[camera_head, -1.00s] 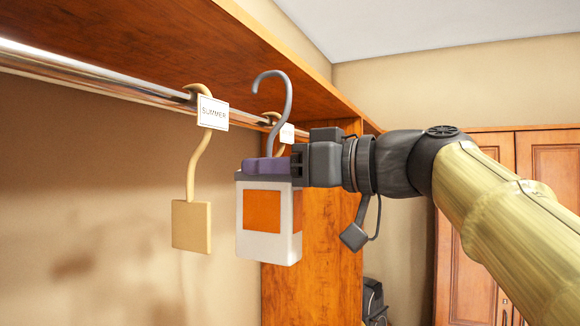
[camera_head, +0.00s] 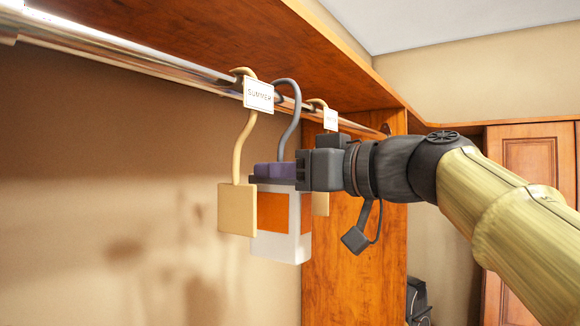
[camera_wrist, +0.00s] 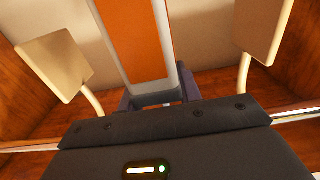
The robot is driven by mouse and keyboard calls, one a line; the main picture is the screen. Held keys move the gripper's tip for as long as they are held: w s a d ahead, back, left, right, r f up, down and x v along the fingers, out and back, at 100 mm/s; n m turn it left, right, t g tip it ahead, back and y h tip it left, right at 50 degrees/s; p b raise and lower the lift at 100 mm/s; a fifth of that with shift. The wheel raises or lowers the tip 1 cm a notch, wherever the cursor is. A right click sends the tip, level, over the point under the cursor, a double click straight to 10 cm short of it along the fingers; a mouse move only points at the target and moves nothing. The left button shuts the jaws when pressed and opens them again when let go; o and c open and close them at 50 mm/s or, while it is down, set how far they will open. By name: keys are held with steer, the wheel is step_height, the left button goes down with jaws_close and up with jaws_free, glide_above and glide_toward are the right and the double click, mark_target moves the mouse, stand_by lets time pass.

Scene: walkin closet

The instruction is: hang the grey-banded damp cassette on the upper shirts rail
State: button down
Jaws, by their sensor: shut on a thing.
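The cassette (camera_head: 280,240) is a white box with an orange panel, a purple top and a grey hook (camera_head: 293,110). I see no clear grey band on its body. My gripper (camera_head: 302,170) is shut on its purple top and holds it upright. The metal upper rail (camera_head: 150,62) runs under the wooden shelf. The hook's curved end overlaps the rail beside the SUMMER tag; I cannot tell whether it is over the rail or touching it. In the wrist view the cassette's orange panel (camera_wrist: 136,35) points up from my gripper (camera_wrist: 160,105).
A tan hanger (camera_head: 238,210) with a SUMMER tag (camera_head: 258,95) hangs left of the cassette, partly in front of it. Another tan hanger (camera_head: 321,203) with a tag (camera_head: 331,119) hangs behind it. A wooden panel (camera_head: 345,255) closes the far end.

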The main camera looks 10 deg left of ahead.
steer(key=shift+w+f, duration=0.1)
steer(key=shift+f, duration=0.1)
steer(key=c, duration=0.9)
jaws_free()
steer(key=b+v, duration=0.5)
steer(key=v, duration=1.2)
steer(key=shift+d+b, duration=0.15)
steer(key=shift+b, duration=0.2)
